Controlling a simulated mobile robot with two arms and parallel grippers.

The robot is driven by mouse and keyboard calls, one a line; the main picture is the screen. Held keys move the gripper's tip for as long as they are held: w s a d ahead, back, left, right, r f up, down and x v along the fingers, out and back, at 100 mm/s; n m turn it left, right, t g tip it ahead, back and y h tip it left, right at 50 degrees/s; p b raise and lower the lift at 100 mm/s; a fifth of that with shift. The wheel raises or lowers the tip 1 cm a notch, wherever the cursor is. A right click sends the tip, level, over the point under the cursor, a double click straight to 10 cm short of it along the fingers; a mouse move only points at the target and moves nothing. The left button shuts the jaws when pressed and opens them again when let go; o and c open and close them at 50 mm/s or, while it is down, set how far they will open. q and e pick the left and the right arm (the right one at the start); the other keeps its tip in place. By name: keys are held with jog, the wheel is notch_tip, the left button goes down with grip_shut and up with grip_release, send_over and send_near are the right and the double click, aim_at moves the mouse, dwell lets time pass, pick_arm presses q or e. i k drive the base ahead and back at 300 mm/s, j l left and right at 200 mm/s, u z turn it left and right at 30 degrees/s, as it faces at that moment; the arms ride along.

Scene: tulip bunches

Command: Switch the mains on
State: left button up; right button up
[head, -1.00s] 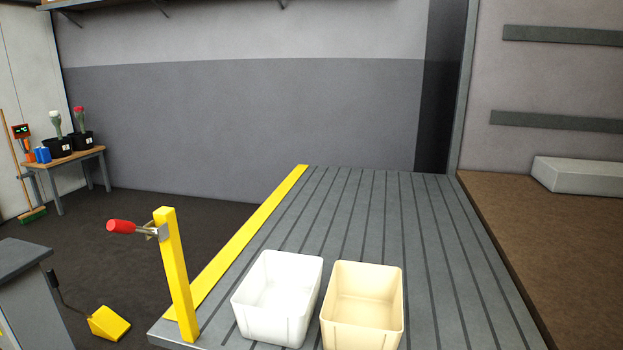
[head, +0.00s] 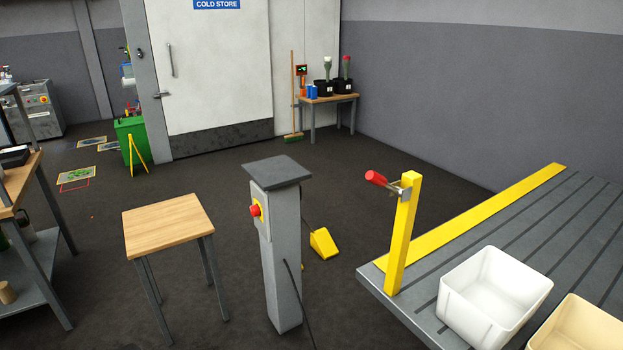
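Nothing in view is legibly marked as the mains. A grey pedestal (head: 283,265) stands on the floor in the middle, with a red round knob (head: 255,210) on a yellow-backed box on its left face. A yellow post (head: 402,240) at the corner of the slatted bed carries a lever with a red handle (head: 376,178), pointing up and left. A steel cabinet (head: 38,112) at the far left also has a small red control (head: 43,100). Switch positions cannot be told. Neither of my grippers is in view.
A wooden-topped stool (head: 168,225) stands left of the pedestal. A yellow wedge-shaped pedal (head: 323,243) and dark cables lie behind it. White (head: 495,295) and cream (head: 575,335) bins are on the slatted bed (head: 590,210). Open floor extends towards the cold store door (head: 215,70).

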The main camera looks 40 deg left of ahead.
aim_at(255, 212)
jog(key=u, duration=1.75)
jog(key=i+z, duration=0.15)
jog(key=z, duration=0.2)
jog(key=i+j+z, duration=0.1)
jog(key=z, duration=0.25)
jog(key=i+j+z, duration=0.1)
jog(key=j+z, duration=0.15)
jog(key=z, duration=0.15)
